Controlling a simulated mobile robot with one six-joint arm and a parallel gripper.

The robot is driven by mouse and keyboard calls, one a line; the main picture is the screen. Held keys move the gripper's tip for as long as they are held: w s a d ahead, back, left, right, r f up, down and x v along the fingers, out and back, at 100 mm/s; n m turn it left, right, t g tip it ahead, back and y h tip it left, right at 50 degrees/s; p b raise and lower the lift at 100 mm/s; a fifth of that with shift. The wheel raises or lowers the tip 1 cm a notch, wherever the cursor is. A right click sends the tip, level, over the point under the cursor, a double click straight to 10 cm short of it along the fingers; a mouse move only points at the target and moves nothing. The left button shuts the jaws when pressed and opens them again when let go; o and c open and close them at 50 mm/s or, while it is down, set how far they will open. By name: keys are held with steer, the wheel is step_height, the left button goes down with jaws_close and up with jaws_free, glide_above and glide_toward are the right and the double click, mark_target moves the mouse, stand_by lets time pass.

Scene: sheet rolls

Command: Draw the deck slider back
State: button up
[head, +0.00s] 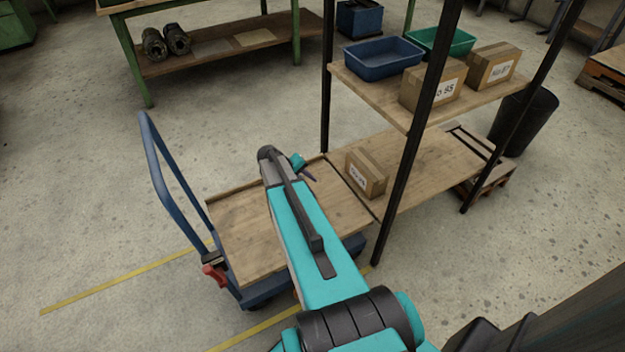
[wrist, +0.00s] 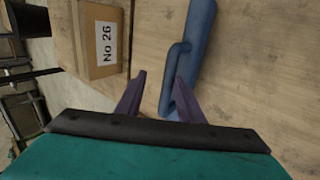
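The deck slider looks like a blue bar (wrist: 198,30) with a looped grip (wrist: 176,62) in the wrist view, over a wooden deck. In the head view my arm hides it. My gripper (wrist: 160,80) is open, its two dark purple fingers apart. The outer rod of the loop shows between the fingers, close to the right one; I cannot tell whether they touch. In the head view my gripper (head: 306,171) is over the far part of the cart's wooden deck (head: 240,235).
The blue cart has a tall push handle (head: 165,165) at left and a red pedal (head: 214,276). A shelf rack's black post (head: 410,150) stands close right of my arm. A cardboard box (head: 366,173) sits on its lower board; it reads No 26 in the wrist view (wrist: 103,38).

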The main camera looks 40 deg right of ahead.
steer(key=shift+s+d, duration=0.2)
steer(key=shift+d, duration=0.55)
steer(key=shift+s+d, duration=0.2)
steer(key=shift+d, duration=0.55)
steer(key=shift+s, duration=0.1)
steer(key=shift+r, duration=0.1)
steer(key=shift+p+v, duration=0.4)
steer(key=shift+v, duration=0.4)
steer(key=p+v, duration=0.5)
steer(key=v, duration=0.9)
stand_by(0.5)
stand_by(0.5)
